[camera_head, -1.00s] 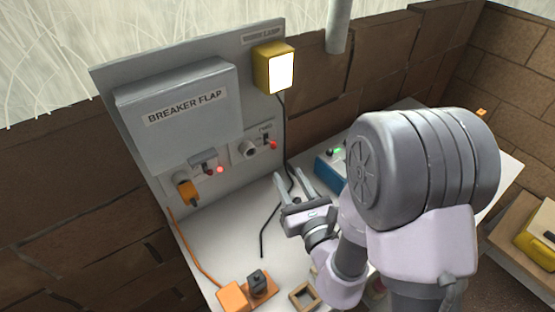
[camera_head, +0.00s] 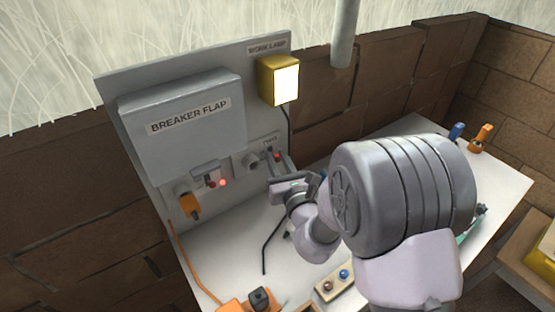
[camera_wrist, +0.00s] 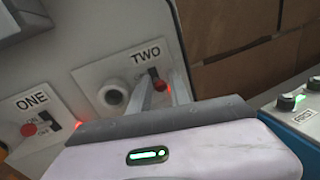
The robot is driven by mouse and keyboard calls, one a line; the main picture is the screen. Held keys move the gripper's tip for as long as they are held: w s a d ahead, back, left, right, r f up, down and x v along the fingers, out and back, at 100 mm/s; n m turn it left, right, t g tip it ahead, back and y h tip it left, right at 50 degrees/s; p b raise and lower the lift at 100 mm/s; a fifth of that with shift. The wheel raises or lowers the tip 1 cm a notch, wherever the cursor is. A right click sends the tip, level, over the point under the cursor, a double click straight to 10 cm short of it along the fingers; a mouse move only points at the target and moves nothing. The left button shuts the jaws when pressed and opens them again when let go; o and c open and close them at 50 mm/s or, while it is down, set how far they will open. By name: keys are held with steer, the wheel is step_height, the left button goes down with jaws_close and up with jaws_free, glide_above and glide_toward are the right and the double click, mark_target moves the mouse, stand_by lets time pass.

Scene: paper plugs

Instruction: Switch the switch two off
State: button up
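Switch two (camera_wrist: 160,84) has a red-tipped toggle on a white plate marked TWO in the wrist view, with a red glow beside it. It also shows small and partly covered in the head view (camera_head: 277,157). My gripper (camera_wrist: 162,92) reaches up to that plate, one finger on each side of the red tip. The fingers stand apart; I cannot tell whether either touches the toggle. In the head view my gripper (camera_head: 282,167) is at the lower right of the board.
Switch one (camera_wrist: 29,129) is to the left, with a red light. The breaker flap (camera_head: 190,120) and the lit work lamp (camera_head: 284,83) are above. A black cable and an orange plug (camera_head: 190,205) are nearby. A blue box (camera_wrist: 302,118) stands at the right.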

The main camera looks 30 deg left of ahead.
jaws_close()
steer(key=f+b, duration=0.1)
steer(key=b, duration=0.2)
steer(key=shift+t+y, duration=0.3)
steer(key=shift+b, duration=0.55)
steer(key=shift+r, duration=0.3)
steer(key=shift+o, duration=2.3)
jaws_free()
